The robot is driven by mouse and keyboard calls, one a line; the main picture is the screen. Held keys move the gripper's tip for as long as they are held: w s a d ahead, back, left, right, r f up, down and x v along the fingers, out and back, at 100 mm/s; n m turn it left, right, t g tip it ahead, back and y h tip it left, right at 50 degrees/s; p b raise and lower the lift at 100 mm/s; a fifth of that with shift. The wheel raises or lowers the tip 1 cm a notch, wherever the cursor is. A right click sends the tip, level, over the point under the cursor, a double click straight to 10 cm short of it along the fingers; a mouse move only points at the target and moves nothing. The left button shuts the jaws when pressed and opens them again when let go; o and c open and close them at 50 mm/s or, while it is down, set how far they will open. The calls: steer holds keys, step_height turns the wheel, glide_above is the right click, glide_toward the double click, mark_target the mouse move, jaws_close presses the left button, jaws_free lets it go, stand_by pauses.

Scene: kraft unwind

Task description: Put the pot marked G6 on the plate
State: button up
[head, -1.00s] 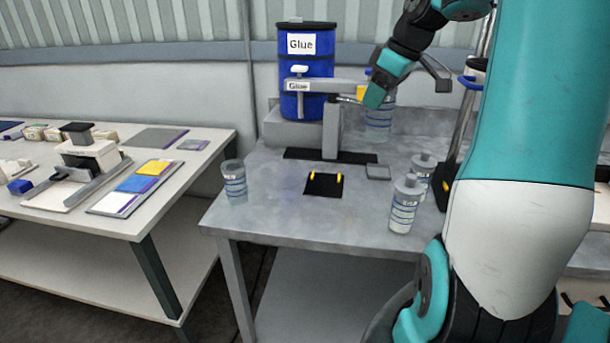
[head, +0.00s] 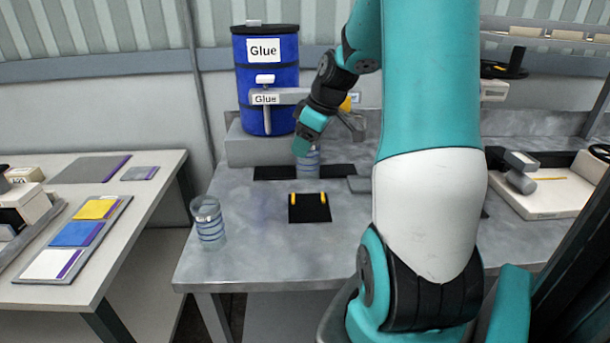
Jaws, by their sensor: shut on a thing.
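A clear pot with blue bands (head: 308,164) hangs under my gripper (head: 306,148) at the back middle of the table. My gripper is shut on it, and the arm's end covers its top. No marking on this pot is readable. A small black plate (head: 310,211) with two yellow pegs lies in front of the pot, nearer the table's front edge. The plate is bare. The pot is behind the plate in the picture, and I cannot tell how far it is above the surface. Another clear banded pot (head: 208,226) stands at the table's front left, open at the top.
A blue Glue barrel (head: 265,85) and the glue dispenser (head: 285,96) stand at the back, close to my gripper. My upper arm hides the table's right part. A side table (head: 110,262) with colour samples is left. The grey table (head: 255,245) is clear around the plate.

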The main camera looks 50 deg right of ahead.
mark_target(306, 174)
step_height(306, 174, down, 9)
steer(key=shift+s+r, duration=0.1)
steer(key=shift+r, duration=0.1)
steer(key=shift+d, duration=0.1)
steer(key=o, duration=1.2)
steer(key=shift+f, duration=0.15)
